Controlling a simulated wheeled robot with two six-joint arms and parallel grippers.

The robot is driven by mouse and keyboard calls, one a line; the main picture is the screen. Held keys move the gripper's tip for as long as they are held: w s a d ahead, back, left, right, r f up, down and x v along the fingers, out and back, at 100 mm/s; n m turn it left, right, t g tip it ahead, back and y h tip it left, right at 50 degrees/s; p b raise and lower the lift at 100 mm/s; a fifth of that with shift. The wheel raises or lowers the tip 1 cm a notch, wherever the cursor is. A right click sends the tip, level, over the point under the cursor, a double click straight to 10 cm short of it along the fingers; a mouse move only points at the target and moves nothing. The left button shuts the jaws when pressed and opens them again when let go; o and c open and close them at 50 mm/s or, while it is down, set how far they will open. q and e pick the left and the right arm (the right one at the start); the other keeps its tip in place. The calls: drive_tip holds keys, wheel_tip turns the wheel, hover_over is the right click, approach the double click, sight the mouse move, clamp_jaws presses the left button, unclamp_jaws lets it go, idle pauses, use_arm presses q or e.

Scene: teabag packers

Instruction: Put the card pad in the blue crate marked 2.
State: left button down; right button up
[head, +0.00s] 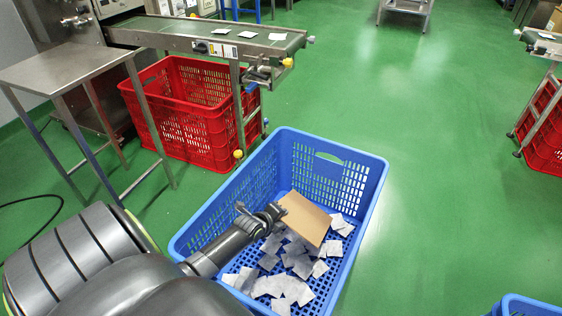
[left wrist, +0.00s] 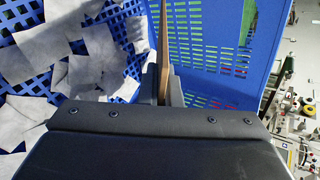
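The card pad (head: 309,219) is a flat brown sheet, tilted, inside the outline of a blue crate (head: 362,160) in the head view. My left gripper (head: 276,211) is shut on its left edge. In the left wrist view the card pad (left wrist: 164,45) shows edge-on between the fingers of my left gripper (left wrist: 162,88). Pale teabags (head: 290,287) lie scattered on the crate's slatted floor below. I see no number on the crate. Whether the pad touches the teabags I cannot tell. My right gripper is not in view.
Another blue crate (head: 528,305) shows at the bottom right corner. A red crate (head: 190,118) stands under a conveyor (head: 215,38) behind. A steel table (head: 65,68) is at the left. The green floor is clear right of the near crate.

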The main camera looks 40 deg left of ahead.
use_arm(q)
drive_tip(key=shift+f, duration=0.15)
drive_tip(key=c, duration=1.6)
unclamp_jaws()
drive_tip(key=shift+s+f, duration=0.15)
drive_tip(key=shift+d, duration=0.1)
